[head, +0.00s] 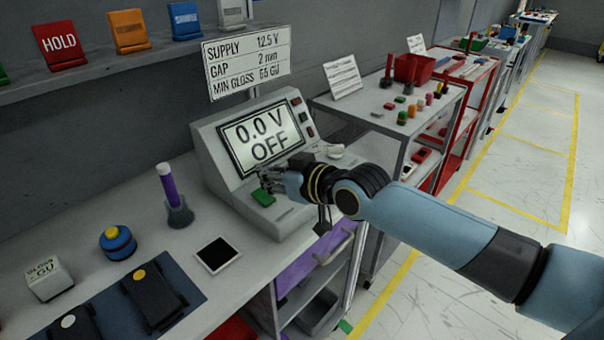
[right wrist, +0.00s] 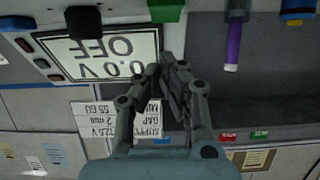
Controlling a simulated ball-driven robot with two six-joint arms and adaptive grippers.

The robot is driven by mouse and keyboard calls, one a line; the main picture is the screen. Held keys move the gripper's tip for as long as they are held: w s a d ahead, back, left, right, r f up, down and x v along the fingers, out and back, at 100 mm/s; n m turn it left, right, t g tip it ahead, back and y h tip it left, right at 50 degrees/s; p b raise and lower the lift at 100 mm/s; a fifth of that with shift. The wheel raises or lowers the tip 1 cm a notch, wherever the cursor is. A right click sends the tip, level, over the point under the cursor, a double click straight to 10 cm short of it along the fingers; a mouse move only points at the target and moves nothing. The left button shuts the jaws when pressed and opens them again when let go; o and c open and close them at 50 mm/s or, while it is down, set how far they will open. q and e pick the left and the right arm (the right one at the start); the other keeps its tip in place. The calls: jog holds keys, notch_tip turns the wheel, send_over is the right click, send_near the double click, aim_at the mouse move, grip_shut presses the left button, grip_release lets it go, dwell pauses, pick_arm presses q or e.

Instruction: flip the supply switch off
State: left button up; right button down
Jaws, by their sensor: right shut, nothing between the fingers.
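The grey supply unit (head: 215,165) stands on the bench. Its screen (head: 262,137) reads 0.0 V and OFF; the same screen shows upside down in the right wrist view (right wrist: 100,55). A green part (head: 263,198) sits on the unit's sloping front, and a green part (right wrist: 165,10) also shows at the top of the wrist view. I cannot tell which part is the supply switch or how it stands. My right gripper (head: 267,181) is shut and empty just above the green part, in front of the screen; its fingers (right wrist: 163,75) are together. My left gripper is out of view.
A sign (head: 247,65) above the unit lists supply, gap and gloss values. To the left are a purple tube (head: 168,183) in a holder, a blue-and-yellow puck (head: 117,242) and a gloss meter (head: 48,279). A cart (head: 405,125) with small parts stands to the right.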

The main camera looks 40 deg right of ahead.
jog(key=v, duration=0.6)
jog(key=shift+s+f, duration=0.2)
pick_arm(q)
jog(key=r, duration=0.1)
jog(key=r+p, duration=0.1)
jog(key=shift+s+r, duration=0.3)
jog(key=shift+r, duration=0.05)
pick_arm(e)
jog(key=s, duration=0.4)
jog(key=shift+s+d+r, duration=0.1)
jog(key=shift+s+d, duration=0.05)
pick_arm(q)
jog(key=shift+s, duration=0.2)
